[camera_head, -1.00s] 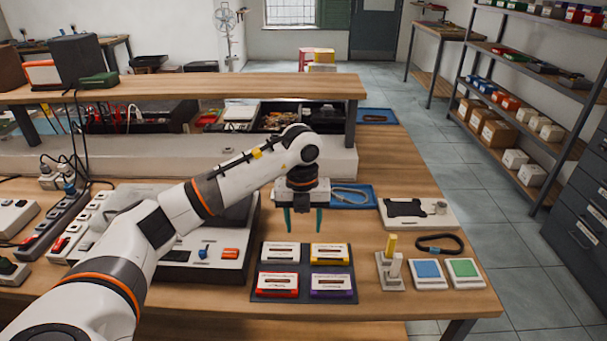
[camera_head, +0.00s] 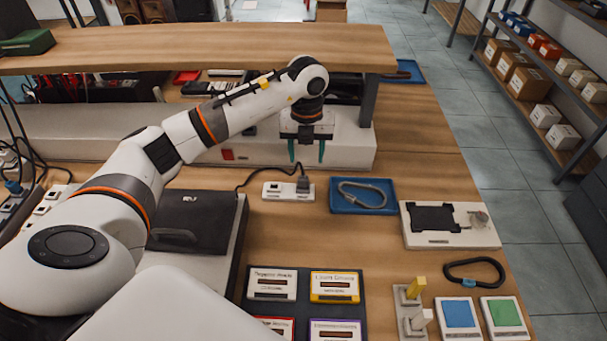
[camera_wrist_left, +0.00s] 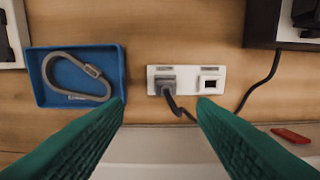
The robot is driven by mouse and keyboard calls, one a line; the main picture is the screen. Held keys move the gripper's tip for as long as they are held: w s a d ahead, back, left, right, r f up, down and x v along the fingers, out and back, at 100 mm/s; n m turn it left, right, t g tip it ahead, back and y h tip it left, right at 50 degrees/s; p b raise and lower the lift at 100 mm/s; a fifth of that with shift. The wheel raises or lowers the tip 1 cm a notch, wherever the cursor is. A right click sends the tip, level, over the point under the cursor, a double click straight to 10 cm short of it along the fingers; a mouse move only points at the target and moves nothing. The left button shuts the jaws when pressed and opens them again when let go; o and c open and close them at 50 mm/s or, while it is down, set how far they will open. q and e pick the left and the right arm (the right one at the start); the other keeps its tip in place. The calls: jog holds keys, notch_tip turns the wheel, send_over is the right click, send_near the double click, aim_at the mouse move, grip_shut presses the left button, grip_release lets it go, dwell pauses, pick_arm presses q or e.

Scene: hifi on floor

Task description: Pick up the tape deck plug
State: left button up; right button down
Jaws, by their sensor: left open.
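A dark plug (camera_head: 303,184) with a black cable stands in the right part of a small white socket block (camera_head: 272,191) on the bench. The cable runs left toward the dark-topped tape deck (camera_head: 205,215). In the left wrist view the plug (camera_wrist_left: 165,80) sits in one end of the socket block (camera_wrist_left: 211,78), and the other end shows an empty port. My left gripper (camera_head: 307,153) is open and empty, pointing down, above and just behind the plug. In the wrist view its green fingers spread to either side below the plug. My right gripper is not in view.
A blue tray (camera_head: 341,207) with a grey carabiner (camera_head: 362,190) lies right of the socket block. A raised wooden shelf (camera_head: 200,45) and a pale ledge (camera_head: 348,150) stand behind. Cassettes (camera_head: 334,286) lie in front. Bare wood lies in front of the socket block.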

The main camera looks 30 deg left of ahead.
aim_at(303, 178)
pick_arm(q)
jog(key=f, duration=0.3)
jog(key=shift+s+d+f+p, duration=0.1)
jog(key=shift+s+f+p, duration=0.1)
jog(key=shift+p, duration=0.1)
jog(key=shift+f+p, duration=0.3)
jog(key=shift+f, duration=0.35)
jog(key=f, duration=0.1)
jog(key=a+f+p, duration=0.1)
jog(key=f, duration=0.1)
jog(key=shift+s+f, duration=0.1)
jog(key=shift+f, duration=0.6)
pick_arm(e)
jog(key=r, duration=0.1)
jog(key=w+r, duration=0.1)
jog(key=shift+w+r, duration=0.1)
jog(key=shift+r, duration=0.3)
pick_arm(q)
jog(key=shift+c, duration=0.2)
jog(key=c, duration=1)
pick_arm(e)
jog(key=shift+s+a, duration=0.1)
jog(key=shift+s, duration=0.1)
pick_arm(q)
jog(key=shift+o, duration=0.2)
